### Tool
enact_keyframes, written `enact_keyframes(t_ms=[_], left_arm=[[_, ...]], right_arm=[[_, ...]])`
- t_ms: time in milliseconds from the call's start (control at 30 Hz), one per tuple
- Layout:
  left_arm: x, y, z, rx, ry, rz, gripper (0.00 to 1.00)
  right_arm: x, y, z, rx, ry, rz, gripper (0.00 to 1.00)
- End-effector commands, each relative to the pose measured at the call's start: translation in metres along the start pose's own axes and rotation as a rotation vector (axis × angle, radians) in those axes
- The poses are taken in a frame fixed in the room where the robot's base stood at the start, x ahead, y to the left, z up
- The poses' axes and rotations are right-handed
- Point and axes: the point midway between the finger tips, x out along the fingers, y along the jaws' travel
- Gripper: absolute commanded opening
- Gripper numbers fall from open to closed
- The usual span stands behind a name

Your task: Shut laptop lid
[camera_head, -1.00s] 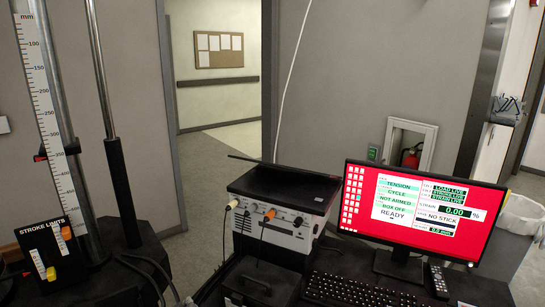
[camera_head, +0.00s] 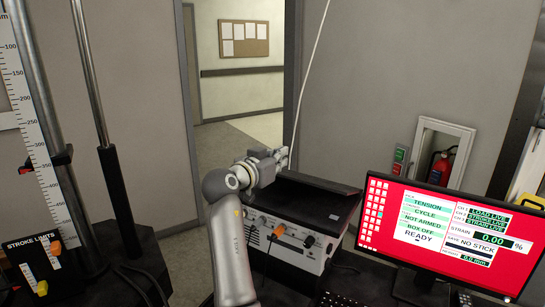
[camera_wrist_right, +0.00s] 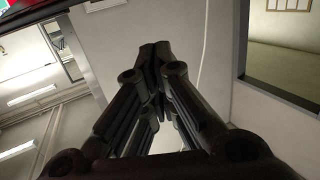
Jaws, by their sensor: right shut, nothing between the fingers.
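A flat black thing (camera_head: 318,204) lies on top of the white instrument box (camera_head: 292,238). It may be the laptop, but I cannot make out a lid or its angle for sure. My right gripper (camera_head: 284,157) is at the back left of this black thing, partly hidden by my own wrist. I cannot tell whether it touches. In the right wrist view its dark fingers (camera_wrist_right: 154,52) meet at the tips, shut and empty, with the grey wall behind. My left gripper is not in view.
A monitor (camera_head: 447,235) with a red screen stands to the right, a keyboard (camera_head: 335,300) below it. At the left stand a ruled column (camera_head: 30,130) and a stroke limits box (camera_head: 38,262). A thin pale cable (camera_head: 314,75) hangs behind the instrument box.

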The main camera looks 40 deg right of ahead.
Motion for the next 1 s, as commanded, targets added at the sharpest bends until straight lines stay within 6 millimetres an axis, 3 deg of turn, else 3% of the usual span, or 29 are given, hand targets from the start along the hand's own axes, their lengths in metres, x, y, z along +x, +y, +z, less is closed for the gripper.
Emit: enact_keyframes(t_ms=[33, 200, 300, 500, 1000], left_arm=[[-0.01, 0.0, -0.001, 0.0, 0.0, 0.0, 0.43], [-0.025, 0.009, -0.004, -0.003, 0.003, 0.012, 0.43], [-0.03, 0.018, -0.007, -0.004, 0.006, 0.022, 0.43], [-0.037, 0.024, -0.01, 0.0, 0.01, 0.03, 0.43], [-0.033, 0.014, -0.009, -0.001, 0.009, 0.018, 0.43]], right_arm=[[0.012, 0.001, -0.005, -0.006, 0.002, 0.003, 0.0], [0.047, 0.0, -0.004, -0.005, 0.0, 0.001, 0.0], [0.037, -0.001, 0.016, -0.007, -0.003, -0.004, 0.0], [0.031, -0.001, 0.034, -0.003, 0.0, -0.002, 0.0], [0.03, -0.001, 0.041, -0.002, 0.005, -0.003, 0.0]])
